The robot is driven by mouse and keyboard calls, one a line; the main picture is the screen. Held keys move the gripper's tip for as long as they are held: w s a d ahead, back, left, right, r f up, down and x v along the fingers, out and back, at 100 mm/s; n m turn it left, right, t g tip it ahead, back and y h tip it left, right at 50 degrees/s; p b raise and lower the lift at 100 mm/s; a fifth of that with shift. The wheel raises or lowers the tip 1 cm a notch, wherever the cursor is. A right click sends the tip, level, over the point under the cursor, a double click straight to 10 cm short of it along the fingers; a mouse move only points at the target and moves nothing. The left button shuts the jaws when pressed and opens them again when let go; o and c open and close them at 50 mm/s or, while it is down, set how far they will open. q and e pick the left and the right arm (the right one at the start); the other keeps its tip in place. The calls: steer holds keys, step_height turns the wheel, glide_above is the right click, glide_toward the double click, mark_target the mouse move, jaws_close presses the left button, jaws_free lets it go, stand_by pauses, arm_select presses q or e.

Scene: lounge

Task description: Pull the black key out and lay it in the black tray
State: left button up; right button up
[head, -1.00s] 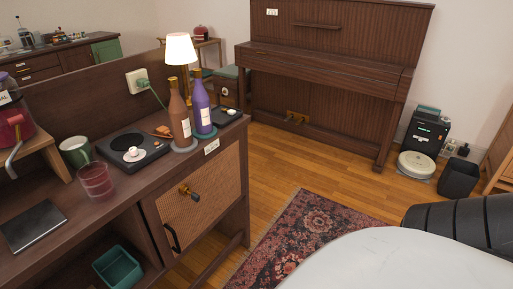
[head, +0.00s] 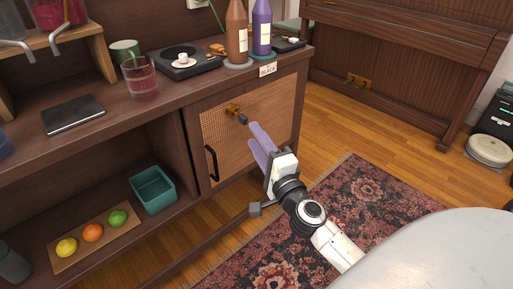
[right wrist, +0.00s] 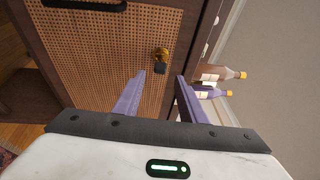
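The black key (head: 243,119) sticks out of a brass lock (head: 231,110) on the woven cabinet door (head: 275,108). In the right wrist view the key (right wrist: 160,67) shows dark below the brass lock (right wrist: 162,52). My right gripper (head: 251,132) is open in front of the door. Its two purple fingers point at the key, which lies just beyond and roughly between the tips (right wrist: 161,76), with nothing held. My left gripper is out of view.
A brown bottle (head: 237,38) and a purple bottle (head: 262,30) stand beside the tray. A "BLACK" label (head: 268,69) is on the top's front edge. A black door handle (head: 211,163) sits lower left of the lock. The floor before the door shows a patterned rug (head: 360,205).

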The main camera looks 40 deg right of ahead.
mark_target(245, 123)
steer(key=x, duration=0.6)
steer(key=shift+w+r+p, duration=0.1)
steer(key=shift+w+p, duration=0.1)
steer(key=shift+p, duration=0.1)
steer(key=shift+w+d, duration=0.1)
steer(key=shift+w, duration=0.6)
steer(key=shift+w+d, duration=0.1)
steer(key=shift+w, duration=0.35)
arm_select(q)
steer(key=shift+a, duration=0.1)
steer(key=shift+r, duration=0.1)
arm_select(e)
steer(key=c, duration=0.7)
steer(key=o, duration=0.7)
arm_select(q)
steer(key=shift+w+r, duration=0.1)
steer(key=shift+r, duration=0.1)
